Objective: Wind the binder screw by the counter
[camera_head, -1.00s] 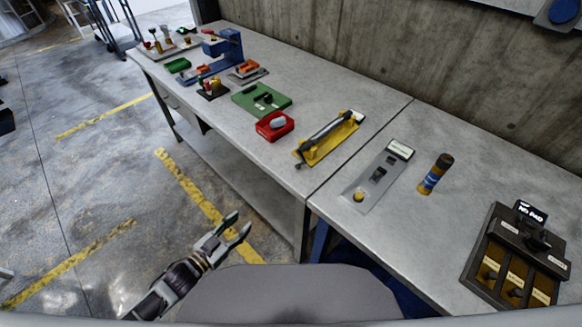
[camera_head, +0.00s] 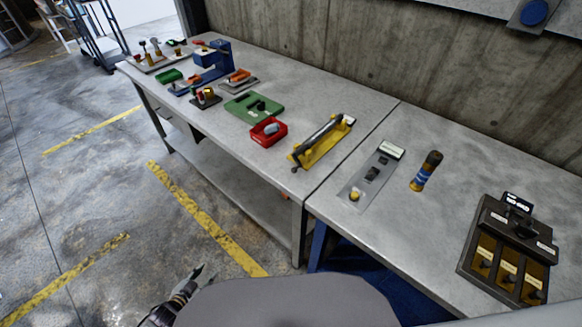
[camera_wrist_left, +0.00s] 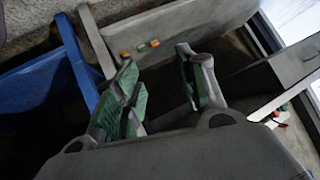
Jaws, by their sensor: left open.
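None of the labels is readable enough to name the binder screw with certainty. A yellow stand (camera_head: 318,151) carries a long dark rod lying along it, near the right end of the left bench (camera_head: 285,95). My left gripper (camera_head: 203,274) is low at the bottom edge of the head view, over the floor, well away from the bench top. It is open and empty. In the left wrist view its two green-padded fingers (camera_wrist_left: 163,92) stand apart with nothing between them. My right gripper is not in view.
A grey plate with a switch (camera_head: 371,175), a brown and blue cylinder (camera_head: 426,171) and a black box with yellow panels (camera_head: 508,262) stand on the right bench. A red tray (camera_head: 268,132), green plate (camera_head: 253,107) and blue press (camera_head: 212,66) line the left bench.

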